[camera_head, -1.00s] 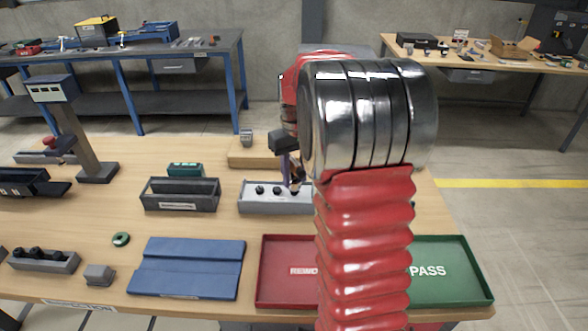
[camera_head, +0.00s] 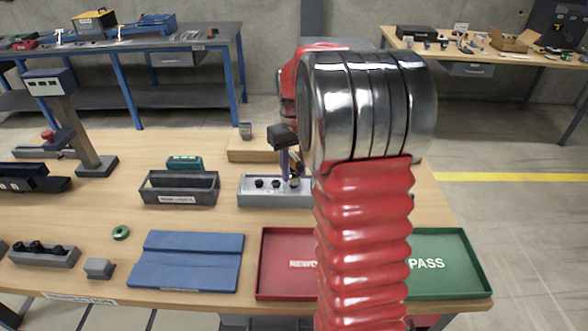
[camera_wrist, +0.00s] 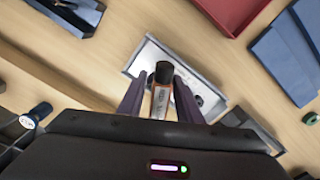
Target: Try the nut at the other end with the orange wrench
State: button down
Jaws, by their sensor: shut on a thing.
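The orange wrench (camera_wrist: 161,100) is a short upright tool with an orange band, a label and a black top. My gripper (camera_head: 289,168) is shut on it; its purple fingers flank the tool in the wrist view. The grey nut fixture (camera_head: 242,197) lies below, with black nuts in a row along its top. The left nut (camera_head: 259,184) and middle nut (camera_head: 276,184) stand clear. The right-end nut (camera_head: 294,183) shows just below my fingers. I cannot tell whether the wrench touches it. My arm hides the fixture's right end.
A dark grey open tray (camera_head: 180,200) stands left of the fixture. A blue mat (camera_head: 187,263), red tray (camera_head: 275,293) and green PASS tray (camera_head: 450,290) lie in front. A green ring (camera_head: 121,233) and a small grey block (camera_head: 98,268) lie to the left. A wooden block (camera_head: 245,150) is behind.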

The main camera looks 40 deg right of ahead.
jog(key=shift+f, duration=1)
dwell(1.3)
jog(key=shift+m, duration=1.1)
jog(key=shift+m, duration=0.3)
jog(key=shift+m, duration=0.9)
jog(key=shift+a+m, duration=0.1)
jog(key=shift+m, duration=1)
